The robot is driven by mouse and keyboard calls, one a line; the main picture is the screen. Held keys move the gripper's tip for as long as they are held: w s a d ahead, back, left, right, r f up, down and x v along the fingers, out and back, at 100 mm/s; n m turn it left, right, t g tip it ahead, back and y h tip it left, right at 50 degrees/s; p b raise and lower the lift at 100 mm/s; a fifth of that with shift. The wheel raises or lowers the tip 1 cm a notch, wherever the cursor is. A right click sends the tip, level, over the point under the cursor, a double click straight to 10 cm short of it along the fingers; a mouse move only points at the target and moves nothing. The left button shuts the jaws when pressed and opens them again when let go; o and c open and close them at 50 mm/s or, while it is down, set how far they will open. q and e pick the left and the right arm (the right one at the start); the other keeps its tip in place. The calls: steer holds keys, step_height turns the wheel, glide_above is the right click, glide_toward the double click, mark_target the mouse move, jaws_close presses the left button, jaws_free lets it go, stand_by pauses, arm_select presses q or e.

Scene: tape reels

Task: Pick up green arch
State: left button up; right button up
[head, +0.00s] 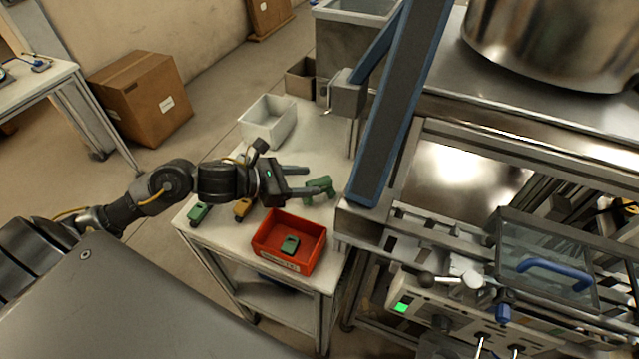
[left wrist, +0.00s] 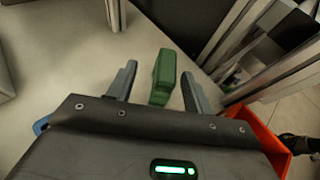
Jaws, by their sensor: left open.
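The green arch (head: 321,184) stands on the white table top in the head view, partly covered by a finger of my left gripper (head: 314,181). In the left wrist view the green arch (left wrist: 163,77) sits between the two grey fingers of my left gripper (left wrist: 159,71), with a gap on each side. The gripper is open and its fingers reach along both sides of the arch. I cannot tell how high the fingers are above the table. My right gripper is not in view.
A red bin (head: 267,238) holding a green piece (head: 290,245) stands at the table's front. Another green piece (head: 198,213) and an orange piece (head: 242,208) lie to the left. A white bin (head: 262,131) stands behind. A blue-edged post (head: 388,110) rises close right of the arch.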

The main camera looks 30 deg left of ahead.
mark_target(326, 183)
arm_select(q)
steer(key=shift+w+d, duration=0.3)
steer(key=shift+d+f, duration=0.1)
steer(key=shift+w+d+p, duration=0.1)
steer(key=shift+d+p, duration=0.15)
steer(key=shift+p, duration=0.15)
steer(key=p+x, duration=0.2)
steer(key=x, duration=0.1)
steer(key=shift+d+f, duration=0.2)
steer(key=shift+d, duration=0.1)
steer(key=shift+w+d+f, duration=0.3)
steer(key=shift+w+d, duration=0.05)
steer(key=c, duration=1.1)
steer(key=shift+a, duration=0.1)
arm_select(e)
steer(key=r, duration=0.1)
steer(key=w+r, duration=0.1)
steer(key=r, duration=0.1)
arm_select(q)
steer(key=shift+r, duration=0.15)
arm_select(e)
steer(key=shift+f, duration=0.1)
